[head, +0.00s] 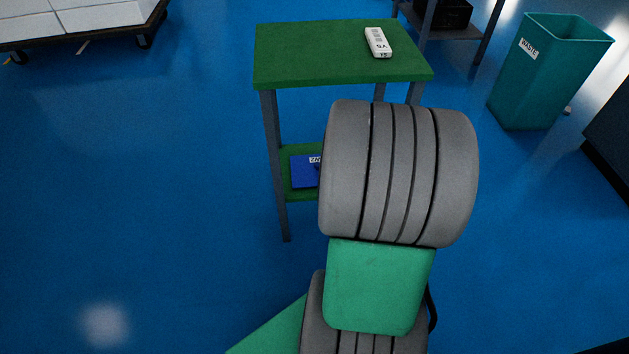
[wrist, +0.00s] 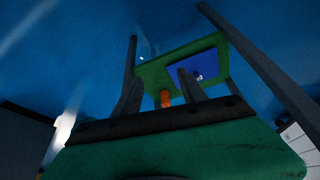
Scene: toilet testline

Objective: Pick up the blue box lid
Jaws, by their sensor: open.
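The blue box lid (head: 303,173) lies on the green lower shelf (head: 288,189) of the small table. My arm hides its right part in the head view. In the wrist view the blue lid (wrist: 208,62), with a small white label, shows on the tilted-looking lower shelf. My gripper (wrist: 160,90) shows there as two dark, spread fingers. It is open, and the right finger overlaps the lid in the picture. I cannot tell the distance between them, but the lid is not held. The gripper is hidden behind my arm in the head view.
The table's green top (head: 310,55) carries a white labelled item (head: 378,42). Dark table legs (head: 275,165) stand around the shelf. A small orange thing (wrist: 165,98) shows near the shelf's edge. A teal waste bin (head: 540,75) stands right; blue floor at left is clear.

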